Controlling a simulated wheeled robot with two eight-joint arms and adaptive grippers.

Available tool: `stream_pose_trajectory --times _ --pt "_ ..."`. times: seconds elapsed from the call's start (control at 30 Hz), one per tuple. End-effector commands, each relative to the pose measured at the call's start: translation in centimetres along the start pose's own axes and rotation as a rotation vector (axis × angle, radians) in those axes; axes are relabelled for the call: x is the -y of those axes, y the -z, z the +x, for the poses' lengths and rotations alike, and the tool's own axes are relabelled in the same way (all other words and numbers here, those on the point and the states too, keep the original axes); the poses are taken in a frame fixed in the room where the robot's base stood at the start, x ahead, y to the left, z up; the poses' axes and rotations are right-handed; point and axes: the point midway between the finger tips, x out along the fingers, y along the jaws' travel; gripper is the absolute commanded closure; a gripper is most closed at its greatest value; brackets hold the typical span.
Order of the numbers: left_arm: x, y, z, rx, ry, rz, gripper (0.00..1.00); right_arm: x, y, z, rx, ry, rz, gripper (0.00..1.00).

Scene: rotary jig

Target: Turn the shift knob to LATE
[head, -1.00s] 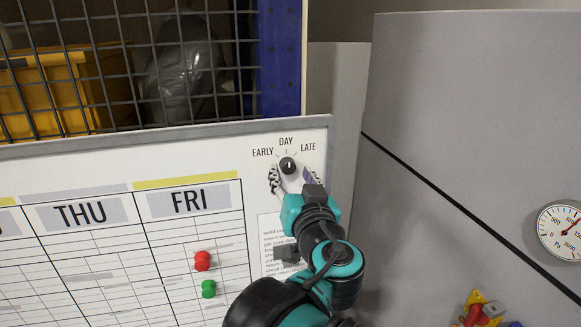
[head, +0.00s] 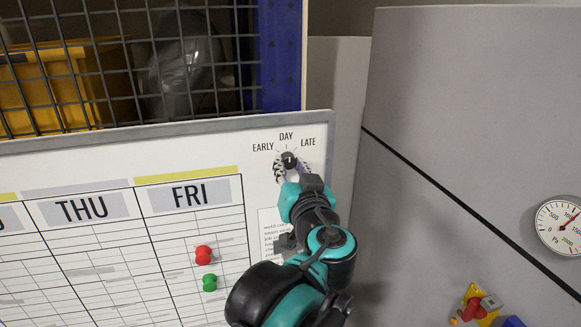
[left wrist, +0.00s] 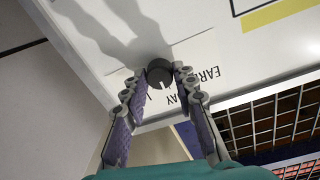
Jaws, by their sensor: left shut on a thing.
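The shift knob (head: 288,158) is a small round black knob near the top right corner of the white board (head: 100,160). EARLY, DAY and LATE are printed around it, and its light mark points up at about DAY. My left gripper (head: 290,167) reaches it from below and is shut on it. In the left wrist view, the knob (left wrist: 159,71) sits between the two fingertips (left wrist: 161,76). There, LATE is hidden, and EARLY and DAY are partly visible. My right gripper is not in view.
Red (head: 203,255) and green (head: 209,282) pins sit on the board under FRI. A wire mesh (head: 100,70) stands behind the board's top edge. A grey panel with a gauge (head: 562,226) is at the right. Small coloured parts lie at the lower right.

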Motion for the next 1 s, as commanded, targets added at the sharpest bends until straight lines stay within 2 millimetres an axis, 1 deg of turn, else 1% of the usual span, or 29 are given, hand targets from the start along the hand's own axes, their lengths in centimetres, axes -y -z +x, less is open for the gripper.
stream_pose_trajectory --times 0.27,0.7,1.0 --pt "0.0 0.05 0.01 0.007 -0.001 0.147 1.0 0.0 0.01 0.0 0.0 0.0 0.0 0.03" --pt "0.01 0.13 0.01 0.024 -0.004 0.516 1.0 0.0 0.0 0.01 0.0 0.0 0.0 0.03" --pt "-0.03 0.15 0.01 0.032 -0.006 0.694 1.0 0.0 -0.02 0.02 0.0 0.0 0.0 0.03"
